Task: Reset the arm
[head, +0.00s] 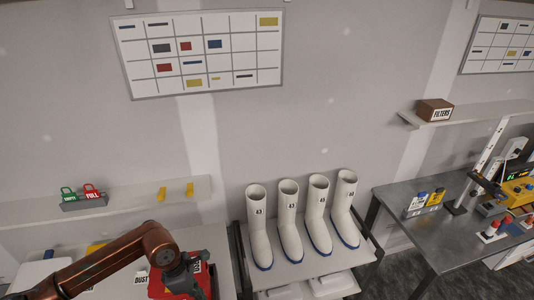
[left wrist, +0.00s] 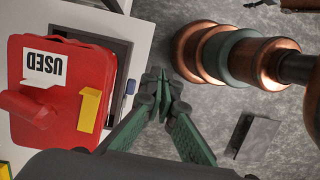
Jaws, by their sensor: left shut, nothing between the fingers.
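My copper left arm comes in from the lower left in the head view. It ends in a dark wrist above a red container (head: 158,287) at the bottom edge. In the left wrist view my left gripper (left wrist: 158,78) has its green fingers closed together with nothing between them. It is beside the red container (left wrist: 70,85), which has a USED label, a red handle and a yellow tab. The gripper appears apart from the container, near the edge of the bench. My right gripper is not in view.
White boots (head: 289,220) stand on a rack (head: 262,272) right of the arm. A grey bench (head: 405,213) with equipment is at the right. Bare floor (left wrist: 220,95) shows beside the gripper.

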